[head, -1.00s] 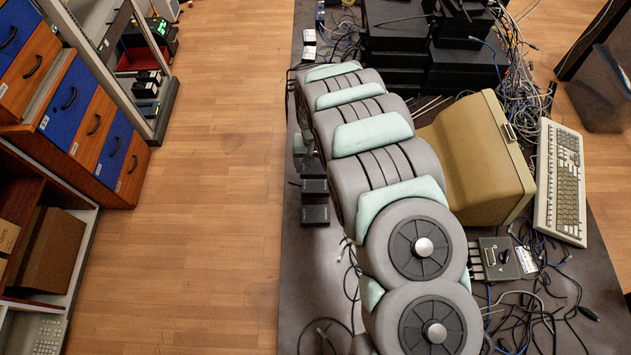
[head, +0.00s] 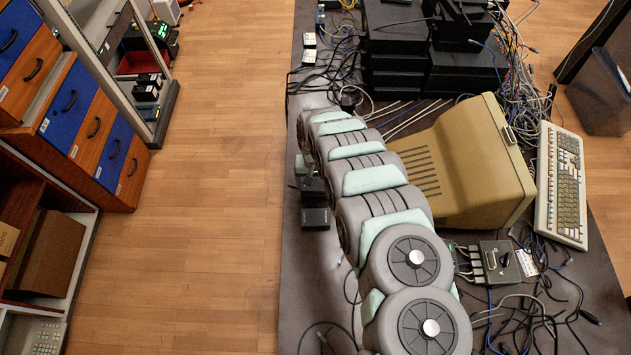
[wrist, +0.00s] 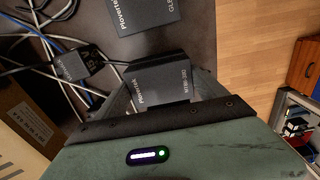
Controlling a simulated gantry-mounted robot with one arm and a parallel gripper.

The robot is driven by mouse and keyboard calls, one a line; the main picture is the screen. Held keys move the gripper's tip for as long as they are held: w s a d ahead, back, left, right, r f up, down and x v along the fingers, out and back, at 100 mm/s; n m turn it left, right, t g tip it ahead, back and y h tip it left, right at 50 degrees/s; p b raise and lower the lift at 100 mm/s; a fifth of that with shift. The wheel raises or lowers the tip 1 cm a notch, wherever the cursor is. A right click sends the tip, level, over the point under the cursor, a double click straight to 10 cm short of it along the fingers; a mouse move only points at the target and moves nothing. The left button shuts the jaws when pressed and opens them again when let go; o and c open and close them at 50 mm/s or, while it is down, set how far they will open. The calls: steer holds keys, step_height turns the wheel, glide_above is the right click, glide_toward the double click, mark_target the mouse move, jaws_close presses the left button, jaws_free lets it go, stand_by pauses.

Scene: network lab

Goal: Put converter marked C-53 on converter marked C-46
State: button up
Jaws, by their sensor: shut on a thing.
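In the wrist view, my gripper (wrist: 165,88) is shut on a small black converter (wrist: 160,75), with one finger on each side of it. A second black converter (wrist: 145,14) lies on the dark table just beyond, apart from the held one and cut off by the top edge. In the head view, a black converter (head: 315,219) lies near the table's left edge. Another dark box (head: 313,191) is just behind it, beside the end of my arm. My arm mostly hides the gripper there. I cannot tell which is C-53 or C-46.
A beige monitor (head: 468,165) and a keyboard (head: 560,185) stand right of my arm. A switch box (head: 495,262) with cables is in front. Stacked black devices (head: 395,40) and tangled cables fill the back. The wrist view shows a cabled black adapter (wrist: 78,66). The table's front left is fairly clear.

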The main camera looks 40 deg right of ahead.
mark_target(315, 183)
steer(key=o, duration=1.6)
steer(key=shift+f, duration=0.1)
step_height(315, 183, up, 12)
steer(key=shift+r, duration=0.15)
steer(key=shift+w, duration=0.1)
